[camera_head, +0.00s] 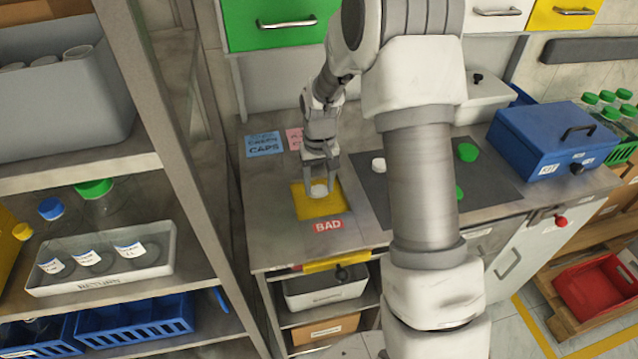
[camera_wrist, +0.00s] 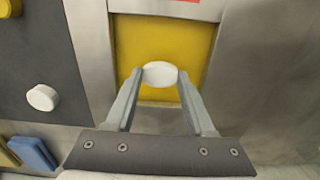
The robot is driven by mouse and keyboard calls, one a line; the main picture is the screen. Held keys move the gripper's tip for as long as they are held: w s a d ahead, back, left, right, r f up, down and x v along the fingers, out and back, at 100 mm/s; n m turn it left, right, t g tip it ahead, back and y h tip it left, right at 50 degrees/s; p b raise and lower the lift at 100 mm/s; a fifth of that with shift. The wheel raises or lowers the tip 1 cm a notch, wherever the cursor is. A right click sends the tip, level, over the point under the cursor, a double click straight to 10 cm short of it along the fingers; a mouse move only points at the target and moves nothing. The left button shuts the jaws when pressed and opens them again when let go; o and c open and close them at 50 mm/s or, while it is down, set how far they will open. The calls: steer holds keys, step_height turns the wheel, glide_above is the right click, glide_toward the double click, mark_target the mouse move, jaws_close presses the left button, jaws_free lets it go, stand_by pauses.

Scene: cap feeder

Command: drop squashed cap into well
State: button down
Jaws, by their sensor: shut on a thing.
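My gripper (camera_head: 320,178) is shut on a white cap (camera_wrist: 160,74), which sits between the two fingertips in the wrist view. The cap also shows in the head view (camera_head: 319,191), over the yellow well (camera_head: 312,210) marked by the red BAD label (camera_head: 328,226). In the wrist view the yellow well (camera_wrist: 134,48) surrounds the cap on the picture. I cannot tell the exact height of the cap above the yellow surface. The squashed shape is hard to make out; the cap looks oval from the wrist.
A dark mat (camera_head: 490,182) right of the well holds another white cap (camera_head: 378,165) and green caps (camera_head: 467,152). Blue and pink cards lie behind the well. A blue box (camera_head: 545,145) stands at the right. My arm hides part of the mat.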

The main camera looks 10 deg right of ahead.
mark_target(319, 189)
steer(key=shift+f+b, duration=0.45)
steer(key=shift+f, duration=0.25)
steer(key=shift+c, duration=1.5)
jaws_free()
steer(key=shift+r, duration=0.1)
steer(key=shift+r, duration=0.1)
step_height(319, 189, up, 13)
steer(key=p, duration=0.2)
steer(key=s+r+t, duration=0.2)
steer(key=s+r, duration=0.8)
steer(key=r, duration=0.1)
steer(key=s+r+t, duration=0.2)
steer(key=s+t, duration=0.1)
steer(key=s, duration=1.2)
steer(key=shift+s+r+t, duration=0.2)
steer(key=shift+r+t, duration=0.1)
steer(key=shift+r, duration=0.05)
